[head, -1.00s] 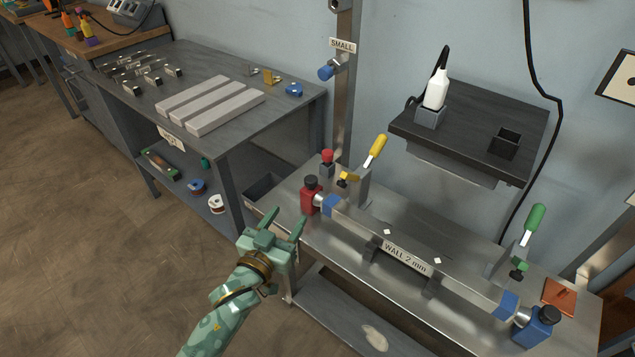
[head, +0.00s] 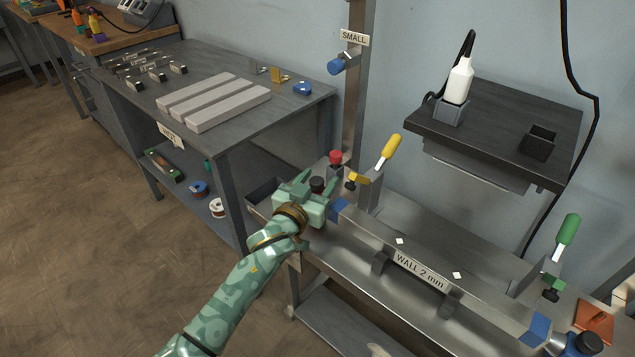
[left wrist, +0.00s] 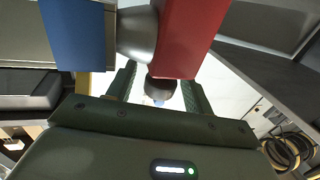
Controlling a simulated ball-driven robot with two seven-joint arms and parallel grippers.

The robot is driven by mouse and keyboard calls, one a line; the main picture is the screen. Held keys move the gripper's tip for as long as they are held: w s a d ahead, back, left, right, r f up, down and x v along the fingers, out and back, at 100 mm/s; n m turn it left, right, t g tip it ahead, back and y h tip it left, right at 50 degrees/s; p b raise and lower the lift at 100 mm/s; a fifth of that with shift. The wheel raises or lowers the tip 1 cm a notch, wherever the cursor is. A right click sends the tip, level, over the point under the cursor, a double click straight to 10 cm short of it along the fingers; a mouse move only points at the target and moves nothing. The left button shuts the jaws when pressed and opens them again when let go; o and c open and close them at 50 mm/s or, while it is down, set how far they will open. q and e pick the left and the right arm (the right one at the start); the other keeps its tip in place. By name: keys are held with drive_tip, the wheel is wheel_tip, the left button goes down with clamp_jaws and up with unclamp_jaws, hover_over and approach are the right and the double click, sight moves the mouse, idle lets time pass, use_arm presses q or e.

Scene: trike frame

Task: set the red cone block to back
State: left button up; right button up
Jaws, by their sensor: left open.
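The red cone block (left wrist: 187,38) fills the top of the left wrist view, with its grey cone (left wrist: 136,35) pointing at the blue end (left wrist: 72,35) of the tube. In the head view my gripper hides most of the block; its black knob (head: 318,184) shows. My left gripper (head: 316,187) is open at the block, at the left end of the metal bench. In the left wrist view its fingers (left wrist: 160,84) stand either side of the black knob (left wrist: 161,92), apparently without gripping it. My right gripper is not in view.
A yellow-handled clamp (head: 390,152) and a red knob (head: 336,158) stand just behind the block. The tube labelled WALL 2 mm (head: 420,271) runs right towards a green-handled clamp (head: 567,232) and blue cone block (head: 572,345). A grey table (head: 215,150) stands at left.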

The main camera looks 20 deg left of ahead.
use_arm(q)
clamp_jaws()
drive_tip(key=a, duration=0.1)
drive_tip(key=w+a+p, duration=0.1)
drive_tip(key=a, duration=0.1)
drive_tip(key=shift+w+a+r, duration=0.1)
drive_tip(key=shift+w+a, duration=0.05)
drive_tip(key=shift+a, duration=0.1)
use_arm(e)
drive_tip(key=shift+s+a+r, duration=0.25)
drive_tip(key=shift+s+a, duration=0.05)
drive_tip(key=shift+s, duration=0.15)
use_arm(q)
drive_tip(key=shift+c, duration=0.9)
unclamp_jaws()
drive_tip(key=shift+o, duration=0.9)
drive_tip(key=shift+a, duration=0.1)
drive_tip(key=s+a+p, duration=0.1)
drive_tip(key=s+p, duration=0.5)
drive_tip(key=s, duration=1)
drive_tip(key=shift+s+a+p, duration=0.15)
drive_tip(key=shift+p, duration=0.25)
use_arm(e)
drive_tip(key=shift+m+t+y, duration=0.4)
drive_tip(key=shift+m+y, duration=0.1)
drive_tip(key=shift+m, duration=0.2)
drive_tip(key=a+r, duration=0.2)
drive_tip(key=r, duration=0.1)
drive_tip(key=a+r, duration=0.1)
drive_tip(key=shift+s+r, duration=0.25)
